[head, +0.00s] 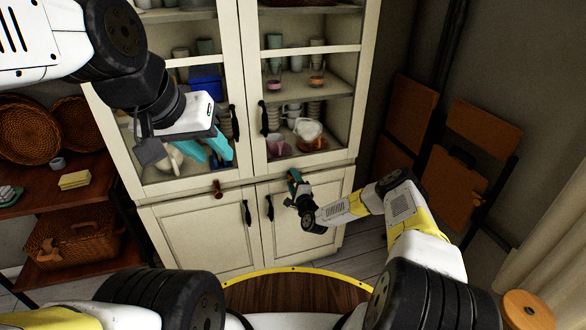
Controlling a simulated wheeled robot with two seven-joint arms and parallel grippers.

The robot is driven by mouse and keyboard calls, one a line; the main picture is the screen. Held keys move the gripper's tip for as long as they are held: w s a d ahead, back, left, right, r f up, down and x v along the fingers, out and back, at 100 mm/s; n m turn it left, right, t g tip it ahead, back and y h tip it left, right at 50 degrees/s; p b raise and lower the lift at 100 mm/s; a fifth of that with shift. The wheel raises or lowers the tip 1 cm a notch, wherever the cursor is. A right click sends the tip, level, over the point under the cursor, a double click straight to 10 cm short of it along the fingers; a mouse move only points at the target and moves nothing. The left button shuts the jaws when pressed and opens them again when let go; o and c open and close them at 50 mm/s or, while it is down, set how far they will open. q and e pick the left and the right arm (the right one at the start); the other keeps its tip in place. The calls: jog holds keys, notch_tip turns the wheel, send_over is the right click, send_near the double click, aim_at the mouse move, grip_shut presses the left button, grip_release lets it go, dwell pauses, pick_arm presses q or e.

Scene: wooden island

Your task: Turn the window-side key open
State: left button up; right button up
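A white cabinet (345,168) with glass upper doors and solid lower doors stands ahead. A small brown key or knob (216,189) sits on the ledge between the left upper and lower doors. My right gripper (293,180) is at the same ledge on the right half, on the side of the curtain. It covers the spot where a matching key could be; a small brown bit shows beside its fingers, too small to make out. Whether its fingers are closed is unclear. My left gripper (208,150), with cyan fingers spread apart, is open and empty before the left glass door.
Black handles (234,122) stand out from the cabinet doors. Dishes fill the shelves behind the glass. A wooden shelf with baskets (72,238) is at left. Folded wooden chairs (462,175) lean at right, near a pale curtain (558,235).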

jog(key=v, duration=0.8)
jog(key=shift+w, duration=0.1)
